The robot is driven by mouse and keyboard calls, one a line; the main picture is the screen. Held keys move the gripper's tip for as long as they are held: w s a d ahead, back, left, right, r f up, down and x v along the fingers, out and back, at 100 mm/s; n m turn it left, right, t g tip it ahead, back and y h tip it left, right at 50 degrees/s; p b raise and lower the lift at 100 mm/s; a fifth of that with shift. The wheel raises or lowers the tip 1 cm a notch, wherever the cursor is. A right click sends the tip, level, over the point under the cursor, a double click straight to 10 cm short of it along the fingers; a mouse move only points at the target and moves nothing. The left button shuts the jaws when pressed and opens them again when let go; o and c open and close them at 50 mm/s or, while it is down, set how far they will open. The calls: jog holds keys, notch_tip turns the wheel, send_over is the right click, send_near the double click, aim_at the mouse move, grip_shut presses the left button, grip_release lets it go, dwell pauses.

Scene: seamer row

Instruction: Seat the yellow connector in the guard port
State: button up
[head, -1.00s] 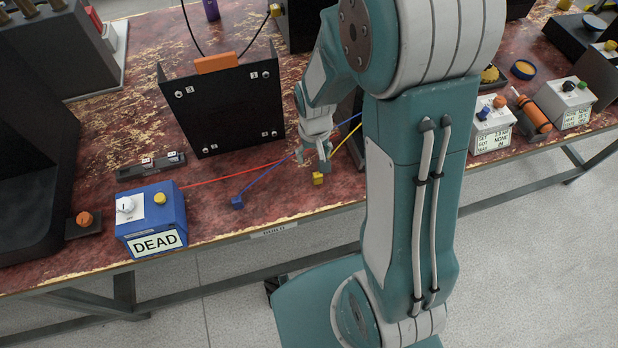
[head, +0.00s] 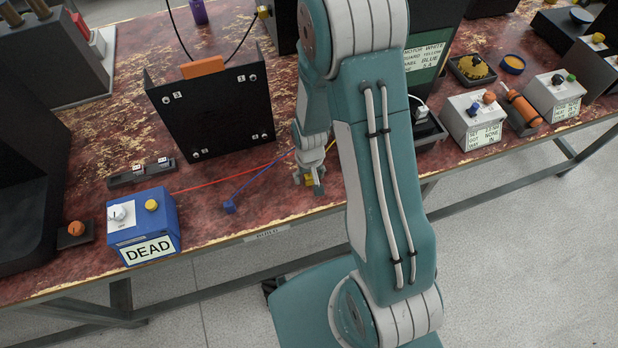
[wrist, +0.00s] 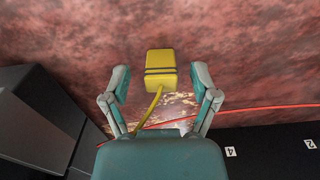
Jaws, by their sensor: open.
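The yellow connector (wrist: 161,62) is a small block with dark bands, on the red worn table, with a yellow cable running from it. In the wrist view it sits between and slightly beyond the fingertips of my open gripper (wrist: 160,80), with gaps on both sides. In the head view my gripper (head: 309,178) is low over the table near its front edge and mostly hides the connector (head: 308,181). I cannot pick out the guard port; a sign (head: 427,58) reading partly "YELLOW" and "BLUE" stands behind my arm.
A blue connector (head: 230,206) lies left of my gripper, with a red cable (head: 225,178) nearby. A blue box marked DEAD (head: 143,225) and an upright black panel (head: 210,110) stand left. Grey control boxes (head: 473,118) stand right. The table before the panel is fairly clear.

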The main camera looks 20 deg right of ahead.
jog(key=shift+a, duration=0.15)
jog(key=c, duration=1)
jog(key=shift+c, duration=0.2)
